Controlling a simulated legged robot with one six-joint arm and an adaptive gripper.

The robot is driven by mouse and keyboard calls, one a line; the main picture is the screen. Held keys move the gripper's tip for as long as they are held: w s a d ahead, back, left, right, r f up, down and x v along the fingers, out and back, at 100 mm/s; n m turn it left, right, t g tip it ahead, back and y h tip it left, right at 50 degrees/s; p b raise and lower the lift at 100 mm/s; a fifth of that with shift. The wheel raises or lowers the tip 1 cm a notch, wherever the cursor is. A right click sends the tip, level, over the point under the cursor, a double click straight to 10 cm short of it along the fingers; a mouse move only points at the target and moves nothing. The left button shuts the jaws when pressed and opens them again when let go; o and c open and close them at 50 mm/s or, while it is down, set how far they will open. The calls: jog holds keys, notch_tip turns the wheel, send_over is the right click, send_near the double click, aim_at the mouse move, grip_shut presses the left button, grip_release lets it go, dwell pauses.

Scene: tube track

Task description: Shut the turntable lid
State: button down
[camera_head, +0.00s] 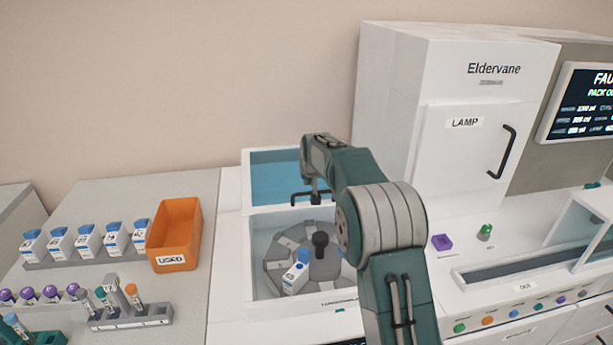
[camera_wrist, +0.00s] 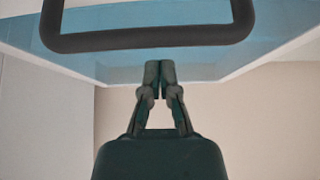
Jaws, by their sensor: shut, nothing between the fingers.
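The turntable lid (camera_head: 268,175), a clear blue panel in a white frame, stands raised behind the open turntable well. Its black bar handle (camera_head: 305,198) is at the panel's lower right in the head view. The grey turntable (camera_head: 318,270) shows in the well, with a white, blue-capped pack (camera_head: 295,277) on it. My gripper is shut and empty; its fingertips (camera_wrist: 159,68) show in the wrist view just below the handle (camera_wrist: 150,41), against the lid's blue panel (camera_wrist: 110,62). I cannot tell whether they touch it. In the head view my arm hides part of the lid.
A tall white lamp cabinet (camera_head: 430,90) stands behind, right of the lid. Left are an orange USED bin (camera_head: 175,235), a row of blue-capped packs (camera_head: 88,240) and tube racks (camera_head: 130,315). A purple block (camera_head: 442,242) and a green-topped item (camera_head: 485,232) sit on the right deck.

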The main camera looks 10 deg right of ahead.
jog(key=shift+w+d+f, duration=0.2)
jog(key=shift+w+f, duration=0.1)
jog(key=shift+f, duration=0.2)
jog(key=shift+w+d+f, duration=0.15)
jog(key=shift+w+f, duration=0.15)
jog(key=shift+f, duration=0.15)
jog(key=shift+s+a+r, duration=0.15)
jog(key=shift+s+a, duration=0.1)
jog(key=shift+s, duration=0.35)
jog(key=shift+s+a+r, duration=0.2)
jog(key=shift+s, duration=0.4)
jog(key=shift+s+a+r, duration=0.15)
jog(key=shift+s+a, duration=0.1)
jog(key=shift+s, duration=0.35)
jog(key=shift+s+d, duration=0.25)
jog(key=shift+d, duration=0.2)
jog(key=shift+a, duration=0.2)
